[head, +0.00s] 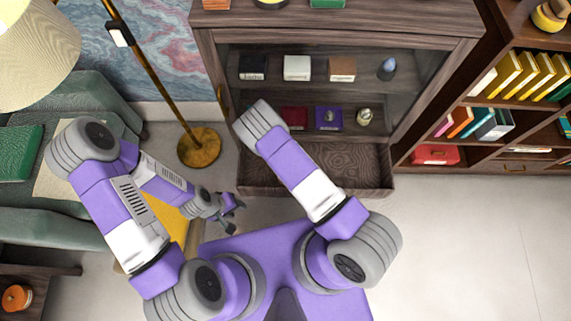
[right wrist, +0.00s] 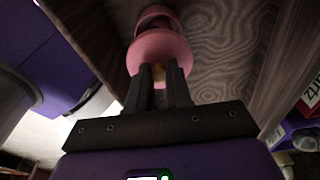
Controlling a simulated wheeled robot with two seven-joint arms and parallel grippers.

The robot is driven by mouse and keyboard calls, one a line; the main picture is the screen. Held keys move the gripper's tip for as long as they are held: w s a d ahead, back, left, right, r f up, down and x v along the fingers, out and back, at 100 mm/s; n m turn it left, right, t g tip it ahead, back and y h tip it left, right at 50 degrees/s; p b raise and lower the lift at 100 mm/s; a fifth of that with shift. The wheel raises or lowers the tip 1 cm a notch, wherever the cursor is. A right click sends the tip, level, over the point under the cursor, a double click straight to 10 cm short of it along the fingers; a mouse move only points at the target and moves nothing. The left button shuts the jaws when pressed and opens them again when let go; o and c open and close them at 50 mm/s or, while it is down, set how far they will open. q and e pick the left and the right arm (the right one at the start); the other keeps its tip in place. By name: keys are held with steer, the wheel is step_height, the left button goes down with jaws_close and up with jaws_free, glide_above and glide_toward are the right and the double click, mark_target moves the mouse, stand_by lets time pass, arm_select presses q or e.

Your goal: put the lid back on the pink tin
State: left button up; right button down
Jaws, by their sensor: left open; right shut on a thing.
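In the head view, my right arm hides the right gripper, the lid and the tin. My left gripper (head: 234,208) is open and empty, low in front of the cabinet.
A wood-grained open drawer (head: 340,167) juts from the cabinet (head: 340,24), whose shelves hold small boxes. A brass floor lamp (head: 199,148) and a green armchair (head: 90,95) stand left. A bookcase (head: 480,165) is right. Floor (head: 460,240) at lower right is clear.

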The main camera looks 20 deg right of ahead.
steer(key=shift+f+b, duration=1.65)
steer(key=shift+f, duration=0.8)
steer(key=shift+f+b, duration=0.65)
steer(key=shift+b, duration=0.05)
steer(key=shift+b, duration=0.4)
steer(key=shift+f+b, duration=0.2)
steer(key=shift+b, duration=0.25)
stand_by(0.4)
steer(key=shift+c, duration=2.4)
jaws_free()
steer(key=shift+r, duration=0.1)
steer(key=shift+r+p, duration=2.45)
steer(key=shift+r, duration=1.05)
